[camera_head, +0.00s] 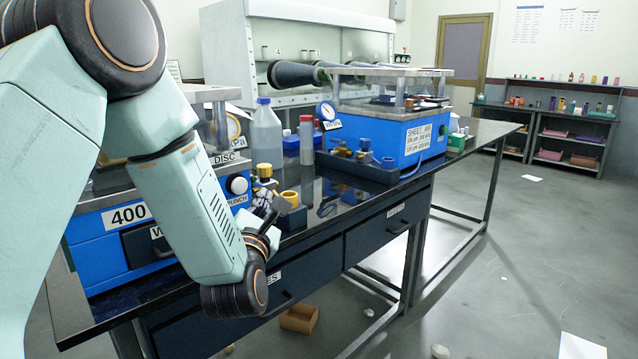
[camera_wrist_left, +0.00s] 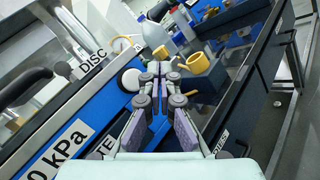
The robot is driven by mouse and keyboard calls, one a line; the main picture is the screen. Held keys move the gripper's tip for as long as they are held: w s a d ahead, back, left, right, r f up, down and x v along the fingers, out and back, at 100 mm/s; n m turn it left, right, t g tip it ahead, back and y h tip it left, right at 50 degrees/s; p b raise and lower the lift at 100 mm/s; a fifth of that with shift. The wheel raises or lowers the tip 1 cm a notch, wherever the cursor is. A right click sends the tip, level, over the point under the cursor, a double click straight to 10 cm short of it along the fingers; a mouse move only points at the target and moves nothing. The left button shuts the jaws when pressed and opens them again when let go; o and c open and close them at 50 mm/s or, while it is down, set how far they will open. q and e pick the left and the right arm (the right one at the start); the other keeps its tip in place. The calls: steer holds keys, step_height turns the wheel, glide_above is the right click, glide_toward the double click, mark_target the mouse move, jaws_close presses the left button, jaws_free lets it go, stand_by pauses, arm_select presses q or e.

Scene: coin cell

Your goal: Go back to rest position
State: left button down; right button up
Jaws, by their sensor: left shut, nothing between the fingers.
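My left arm comes in from the left in the head view and bends down past the bench's front edge. My left gripper (camera_head: 277,207) points up and away, just over the front edge of the dark bench top (camera_head: 312,208). In the left wrist view the left gripper (camera_wrist_left: 160,70) has its fingers together with nothing between them. The blue disc punch machine (camera_head: 110,232) stands to its left, partly hidden by my arm. My right gripper is not in view.
A clear bottle (camera_head: 265,135) and a red-capped bottle (camera_head: 306,140) stand behind the gripper. A blue sheet machine (camera_head: 395,140) is farther right. Drawers (camera_head: 385,218) front the bench. A cardboard box (camera_head: 299,318) lies on the floor. The floor at right is mostly clear.

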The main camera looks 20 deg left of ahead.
arm_select(q)
steer(key=s+d+f+m+g+h, duration=0.2)
steer(key=s+f+m+g, duration=0.1)
steer(key=f+m, duration=0.45)
steer(key=s+d+f+m+g+h, duration=0.2)
steer(key=d+f+m, duration=0.1)
steer(key=f+m, duration=0.45)
steer(key=s+d+f+m+g+h, duration=0.2)
steer(key=s+f+m+g, duration=0.1)
steer(key=f+m, duration=0.4)
steer(key=s+d+f+m+g, duration=0.1)
steer(key=s+f+m+g, duration=0.2)
steer(key=s+f, duration=0.3)
steer(key=s+d+f+m+g+h, duration=0.1)
steer(key=s+f, duration=0.5)
steer(key=s, duration=0.8)
steer(key=s+d+f+m+g, duration=0.2)
steer(key=s+f+m+g, duration=0.4)
steer(key=s, duration=0.4)
steer(key=shift+s+d+m+h, duration=0.3)
steer(key=shift+s+d, duration=0.05)
steer(key=shift+s, duration=0.05)
